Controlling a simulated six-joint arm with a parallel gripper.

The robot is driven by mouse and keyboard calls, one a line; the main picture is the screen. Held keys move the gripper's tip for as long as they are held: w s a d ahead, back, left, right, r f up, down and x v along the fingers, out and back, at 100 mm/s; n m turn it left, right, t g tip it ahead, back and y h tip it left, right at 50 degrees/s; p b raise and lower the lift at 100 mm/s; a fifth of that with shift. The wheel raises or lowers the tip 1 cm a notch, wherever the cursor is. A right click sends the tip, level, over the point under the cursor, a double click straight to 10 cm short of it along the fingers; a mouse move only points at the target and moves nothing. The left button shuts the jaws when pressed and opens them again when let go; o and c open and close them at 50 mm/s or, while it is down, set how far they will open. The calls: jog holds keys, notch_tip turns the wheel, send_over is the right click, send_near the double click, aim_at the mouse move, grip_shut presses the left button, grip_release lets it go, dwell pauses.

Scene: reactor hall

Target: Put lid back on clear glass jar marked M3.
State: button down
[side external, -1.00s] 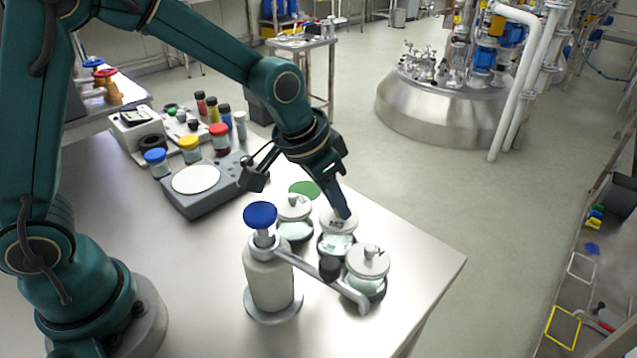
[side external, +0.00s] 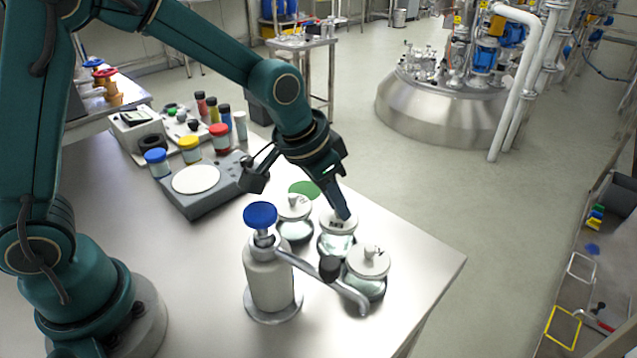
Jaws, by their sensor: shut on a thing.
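Three clear glass jars with pale lids stand close together near the right part of the steel table. The middle jar (side external: 337,243) has its pale lid (side external: 332,225) over its mouth, with small dark marking on it that is too small to read surely. My gripper (side external: 342,213) points down at this lid and is shut on it; the fingers hide its knob. The lid looks level and at the jar's mouth, but I cannot tell if it touches all round. The left jar (side external: 295,230) and the front right jar (side external: 366,287) both wear knobbed lids.
A pump bottle (side external: 268,280) with a blue top stands in front, its long spout (side external: 340,287) reaching across before the jars. A green disc (side external: 304,188) lies behind them. A grey device with a white round plate (side external: 196,180) and several coloured-cap jars stand left.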

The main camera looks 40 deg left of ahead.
jog(key=shift+f, duration=0.1)
dwell(0.7)
jog(key=c, duration=0.8)
grip_release()
jog(key=shift+o, duration=0.5)
jog(key=o, duration=0.4)
jog(key=shift+r, duration=3.55)
